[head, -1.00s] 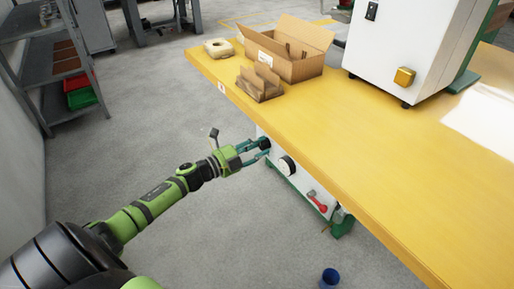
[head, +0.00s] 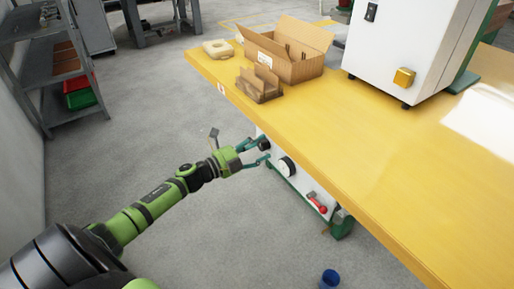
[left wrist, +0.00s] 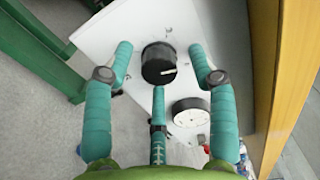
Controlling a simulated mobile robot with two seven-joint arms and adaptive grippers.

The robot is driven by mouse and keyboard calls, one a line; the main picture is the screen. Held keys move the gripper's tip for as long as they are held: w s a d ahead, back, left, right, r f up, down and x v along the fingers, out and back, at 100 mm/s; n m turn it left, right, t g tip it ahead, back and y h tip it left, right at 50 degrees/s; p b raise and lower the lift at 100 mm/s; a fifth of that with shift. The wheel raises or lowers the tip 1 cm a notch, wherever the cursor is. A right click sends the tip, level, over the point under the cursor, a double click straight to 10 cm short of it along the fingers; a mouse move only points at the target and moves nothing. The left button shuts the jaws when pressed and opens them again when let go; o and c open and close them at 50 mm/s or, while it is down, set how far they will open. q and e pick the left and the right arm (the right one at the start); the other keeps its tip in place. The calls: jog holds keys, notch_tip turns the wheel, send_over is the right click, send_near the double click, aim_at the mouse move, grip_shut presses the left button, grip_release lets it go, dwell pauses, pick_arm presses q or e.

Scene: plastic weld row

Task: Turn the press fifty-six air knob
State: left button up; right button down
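The black air knob (left wrist: 158,65) sits on a white panel under the yellow table's edge. Its white mark points right in the left wrist view. The knob also shows as a small dark disc in the head view (head: 264,145). My left gripper (head: 259,152) is in front of the panel. Its teal fingers are spread apart, two on either side of the knob and one below it in the left wrist view. I see gaps between the fingers and the knob. My right gripper is not in view.
A round white gauge (left wrist: 190,116) sits beside the knob, and a red-handled part (head: 317,203) is farther along the panel. The yellow table (head: 330,130) overhangs the panel. A blue cup (head: 330,279) is on the floor. Open floor lies left of the arm.

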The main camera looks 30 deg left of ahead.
pick_arm(q)
jog(key=v, duration=1.2)
jog(key=shift+d, duration=0.1)
